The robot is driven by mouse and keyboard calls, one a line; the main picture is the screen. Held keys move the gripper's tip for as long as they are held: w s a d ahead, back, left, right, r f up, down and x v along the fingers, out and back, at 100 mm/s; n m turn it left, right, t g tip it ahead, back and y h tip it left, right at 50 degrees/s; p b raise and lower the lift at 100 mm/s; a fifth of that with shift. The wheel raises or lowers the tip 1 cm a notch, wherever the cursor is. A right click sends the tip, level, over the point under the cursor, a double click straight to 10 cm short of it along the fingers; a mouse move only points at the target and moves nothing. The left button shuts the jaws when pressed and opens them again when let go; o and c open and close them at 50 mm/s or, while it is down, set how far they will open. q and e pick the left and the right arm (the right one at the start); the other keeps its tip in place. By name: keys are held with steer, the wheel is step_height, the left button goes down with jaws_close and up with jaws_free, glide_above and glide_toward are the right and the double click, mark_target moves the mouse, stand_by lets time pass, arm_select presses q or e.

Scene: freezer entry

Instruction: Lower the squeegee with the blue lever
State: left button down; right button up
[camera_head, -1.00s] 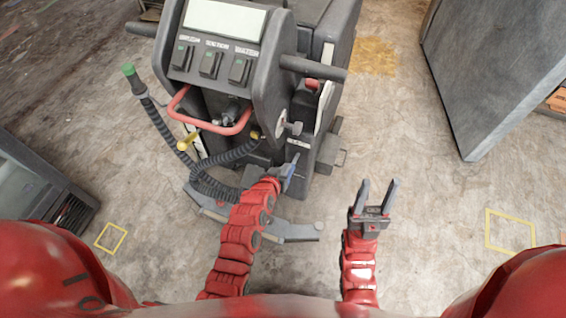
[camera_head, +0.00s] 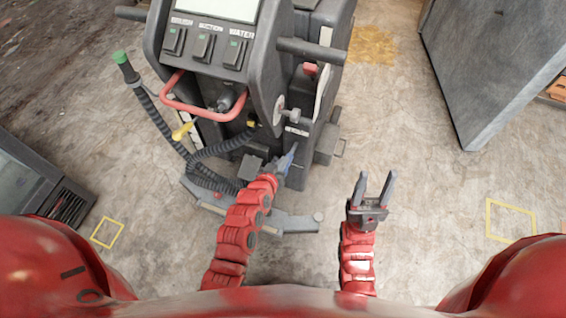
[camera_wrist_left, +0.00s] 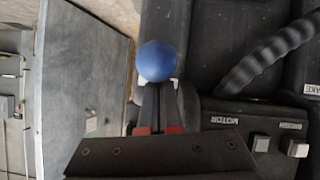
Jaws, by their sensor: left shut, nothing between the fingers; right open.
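The blue lever (camera_head: 288,158) is at the lower rear of the dark floor-cleaning machine, partly hidden by my gripper. In the left wrist view its round blue knob (camera_wrist_left: 160,61) is just beyond my fingertips. My left gripper (camera_head: 275,168) is shut and empty, with its fingertips at the knob; whether they touch cannot be told. The squeegee (camera_head: 290,224) is the grey curved bar low behind the machine, partly hidden by my left arm; its height above the floor is unclear. My right gripper (camera_head: 373,188) is open and empty over bare floor.
The machine's panel (camera_head: 212,40) has brush, suction and water switches, with a red handle loop (camera_head: 205,108) below. A black ribbed hose (camera_head: 165,125) hangs at the left. A grey panel (camera_head: 490,70) stands at right. Floor is clear near my right gripper.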

arm_select(q)
step_height(320, 180, down, 11)
steer(key=s+t+h+b, duration=0.1)
steer(key=t+h+b, duration=0.2)
steer(key=b, duration=2.4)
steer(key=shift+a+t, duration=0.15)
steer(key=shift+t, duration=2.15)
steer(key=shift+s+r, duration=0.15)
steer(key=shift+r, duration=0.1)
steer(key=s+a+r+p, duration=0.1)
steer(key=s+a+p, duration=0.3)
steer(key=s, duration=0.6)
steer(key=shift+s+a+r, duration=0.25)
steer(key=shift+a, duration=0.15)
